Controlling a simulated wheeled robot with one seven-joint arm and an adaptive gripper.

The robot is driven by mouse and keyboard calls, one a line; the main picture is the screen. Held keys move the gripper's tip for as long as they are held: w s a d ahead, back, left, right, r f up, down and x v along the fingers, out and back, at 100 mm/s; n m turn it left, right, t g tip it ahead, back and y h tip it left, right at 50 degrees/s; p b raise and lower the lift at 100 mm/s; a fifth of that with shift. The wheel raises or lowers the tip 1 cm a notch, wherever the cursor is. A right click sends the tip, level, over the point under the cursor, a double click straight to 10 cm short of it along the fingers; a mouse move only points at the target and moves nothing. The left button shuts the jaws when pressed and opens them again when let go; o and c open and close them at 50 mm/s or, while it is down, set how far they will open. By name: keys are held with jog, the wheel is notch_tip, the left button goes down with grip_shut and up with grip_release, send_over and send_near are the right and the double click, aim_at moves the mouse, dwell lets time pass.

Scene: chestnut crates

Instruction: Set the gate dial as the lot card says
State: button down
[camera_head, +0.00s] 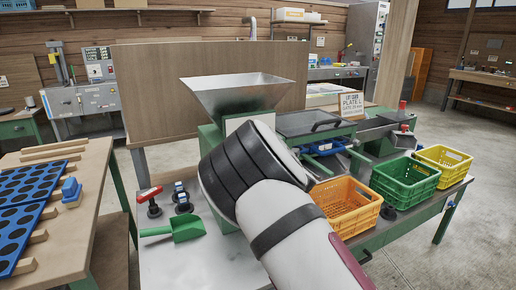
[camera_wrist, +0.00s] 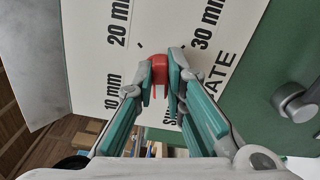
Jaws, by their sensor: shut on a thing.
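The white dial plate (camera_wrist: 180,22) fills the upper wrist view, with printed marks for 10 mm, 20 mm and 30 mm and part of the word GATE. My gripper (camera_wrist: 160,78) is shut on the red dial knob (camera_wrist: 158,66) in front of this plate. The fingers cover parts of the knob and scale, so I cannot tell which mark it points to. In the head view my arm hides the gripper and the dial. The lot card (camera_head: 352,104) stands behind the machine; it reads PLATE L, with a small gate line that looks like 20 mm.
The metal hopper (camera_head: 240,95) rises behind my arm. A green scoop (camera_head: 180,229) lies on the bench at left. Orange (camera_head: 346,211), green (camera_head: 405,186) and yellow (camera_head: 443,166) crates stand at right. A grey round fitting (camera_wrist: 298,106) sticks out right of the plate.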

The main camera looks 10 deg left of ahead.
jog(key=m+b, duration=0.3)
jog(key=m, duration=0.6)
jog(key=m+b, duration=0.3)
jog(key=m, duration=0.6)
jog(key=m+b, duration=0.3)
jog(key=m, duration=0.7)
jog(key=shift+s+a+f, duration=0.25)
jog(key=shift+a, duration=0.1)
jog(key=shift+m, duration=0.3)
jog(key=c, duration=1.6)
grip_release()
jog(key=shift+c, duration=0.2)
